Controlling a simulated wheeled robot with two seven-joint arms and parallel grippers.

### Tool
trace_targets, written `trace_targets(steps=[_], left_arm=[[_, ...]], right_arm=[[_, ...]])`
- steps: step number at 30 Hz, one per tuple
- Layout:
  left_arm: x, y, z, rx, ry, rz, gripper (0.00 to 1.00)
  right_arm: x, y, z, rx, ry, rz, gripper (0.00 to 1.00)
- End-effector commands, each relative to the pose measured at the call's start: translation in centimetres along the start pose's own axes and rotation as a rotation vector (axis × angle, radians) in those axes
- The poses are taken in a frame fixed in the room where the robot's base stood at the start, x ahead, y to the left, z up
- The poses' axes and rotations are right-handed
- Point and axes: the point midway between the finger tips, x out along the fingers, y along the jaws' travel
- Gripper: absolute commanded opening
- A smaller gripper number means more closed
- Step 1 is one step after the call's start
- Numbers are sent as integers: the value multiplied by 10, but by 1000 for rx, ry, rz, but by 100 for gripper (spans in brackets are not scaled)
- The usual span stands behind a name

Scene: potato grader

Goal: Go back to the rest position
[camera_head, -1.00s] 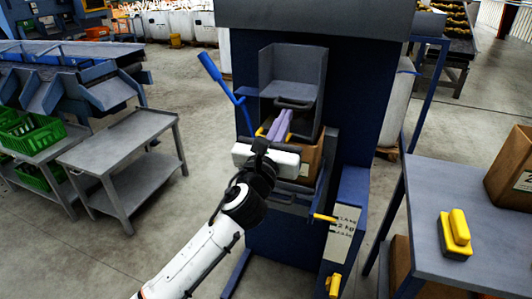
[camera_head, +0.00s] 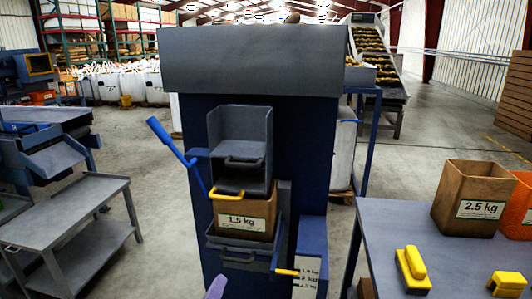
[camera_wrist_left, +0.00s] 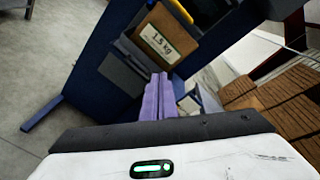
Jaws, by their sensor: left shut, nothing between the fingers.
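My left gripper (camera_head: 216,288) shows only as a purple fingertip at the bottom edge of the head view. In the left wrist view its two purple fingers (camera_wrist_left: 159,95) lie together, shut and empty. They point toward the blue grader machine (camera_head: 310,150) and are apart from the cardboard box marked 1.5 kg (camera_head: 246,217). That box sits upright on the machine's shelf, below the grey chute (camera_head: 240,122). It also shows tilted in the left wrist view (camera_wrist_left: 150,36). My right gripper is in neither view.
A blue lever (camera_head: 172,142) sticks out at the machine's left. A grey cart (camera_head: 75,215) stands at left. At right, a table (camera_head: 385,225) bears a 2.5 kg box (camera_head: 455,205) and yellow-handled blocks (camera_head: 412,265). Floor between cart and machine is clear.

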Motion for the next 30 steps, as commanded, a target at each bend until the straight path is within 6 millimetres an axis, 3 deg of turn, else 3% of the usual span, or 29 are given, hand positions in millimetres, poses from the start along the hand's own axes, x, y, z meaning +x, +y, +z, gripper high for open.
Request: trace_targets(steps=[1,6,12,18,30], left_arm=[[-12,33,-23,-214,51,69,0],[-62,124,-87,-959,101,317,0],[-138,203,-142,-1719,-43,599,0],[-184,237,-164,-2113,-213,730,0],[-190,242,-167,-2178,-247,746,0]], right_arm=[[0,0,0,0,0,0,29],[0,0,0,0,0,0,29],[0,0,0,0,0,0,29],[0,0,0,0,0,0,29],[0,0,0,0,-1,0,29]])
